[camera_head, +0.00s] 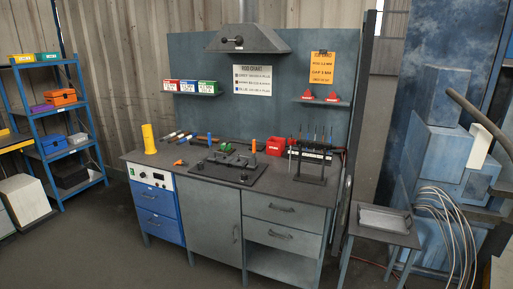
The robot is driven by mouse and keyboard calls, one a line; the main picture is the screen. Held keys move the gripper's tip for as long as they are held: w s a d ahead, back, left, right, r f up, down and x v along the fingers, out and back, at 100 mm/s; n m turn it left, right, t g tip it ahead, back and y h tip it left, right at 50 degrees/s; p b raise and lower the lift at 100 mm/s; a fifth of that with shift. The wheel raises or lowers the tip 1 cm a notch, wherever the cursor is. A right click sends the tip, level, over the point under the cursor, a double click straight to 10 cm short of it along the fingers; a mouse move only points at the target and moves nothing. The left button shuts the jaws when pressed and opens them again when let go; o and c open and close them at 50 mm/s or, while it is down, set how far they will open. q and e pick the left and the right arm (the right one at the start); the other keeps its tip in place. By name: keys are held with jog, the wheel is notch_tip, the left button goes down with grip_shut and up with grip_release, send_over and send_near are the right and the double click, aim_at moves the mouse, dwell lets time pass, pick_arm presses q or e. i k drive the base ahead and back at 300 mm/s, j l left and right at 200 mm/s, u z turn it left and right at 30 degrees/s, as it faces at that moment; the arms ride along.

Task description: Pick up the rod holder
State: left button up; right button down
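Neither of my grippers shows in the head view. A grey workbench (150,166) stands in the middle. On its right part is a black rack (310,178) with several thin dark rods standing upright in it. A small orange-and-dark tool (181,162) lies at the left of the bench top. Several handled tools (184,137) lie in a row along the back. I cannot tell for sure which of these is the rod holder.
A dark fixture plate (228,167) with clamps fills the bench's middle. A yellow cylinder (149,139) stands at the left and a red box (275,146) near the rack. A hood (247,40) hangs above. A side table (380,232) with a tray stands right.

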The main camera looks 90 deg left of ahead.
aim_at(315, 144)
jog(key=u, duration=0.45)
jog(key=i+u, duration=0.1)
jog(key=u, duration=0.35)
jog(key=j+u, duration=0.1)
jog(key=u, duration=0.35)
jog(key=i+u, duration=0.1)
jog(key=u, duration=1.3)
jog(key=i+l, duration=0.05)
jog(key=l, duration=0.05)
